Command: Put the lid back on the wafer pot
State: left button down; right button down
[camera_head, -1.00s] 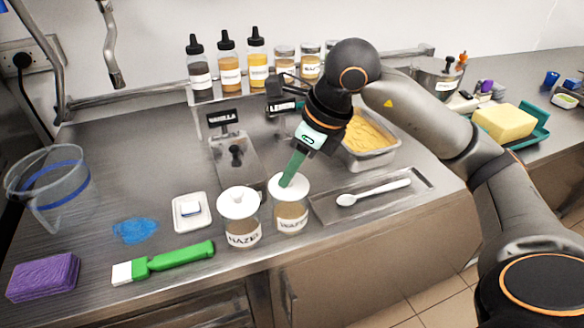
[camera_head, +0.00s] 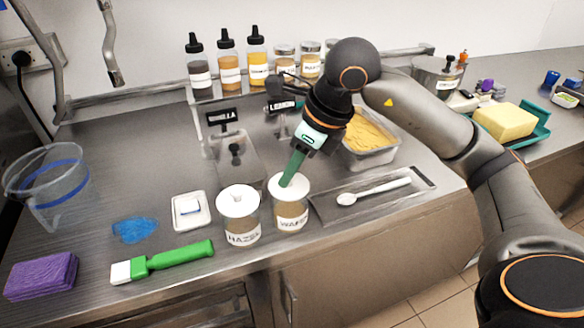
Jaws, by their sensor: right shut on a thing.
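The wafer pot (camera_head: 291,217) is a clear jar with a white label, standing upright near the counter's front edge. Its white lid (camera_head: 302,187) sits on the pot's mouth and looks level. My right gripper (camera_head: 289,181) comes down from above with green fingers and is shut on the lid's knob, which the fingers hide. Whether the lid is fully seated cannot be told. The hazel pot (camera_head: 242,230), with its own white lid (camera_head: 238,202), stands close on the left. My left gripper is not in view.
A metal tray with a white spoon (camera_head: 375,192) lies just right of the pot. A white dish (camera_head: 190,211), a green-handled brush (camera_head: 165,260) and a purple sponge (camera_head: 41,277) lie to the left. A yellow-filled tub (camera_head: 371,150) stands behind my right arm.

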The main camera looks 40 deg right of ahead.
jog(key=shift+c, duration=0.6)
grip_release()
jog(key=shift+r+p, duration=2.85)
jog(key=shift+r, duration=0.7)
jog(key=shift+c, duration=0.4)
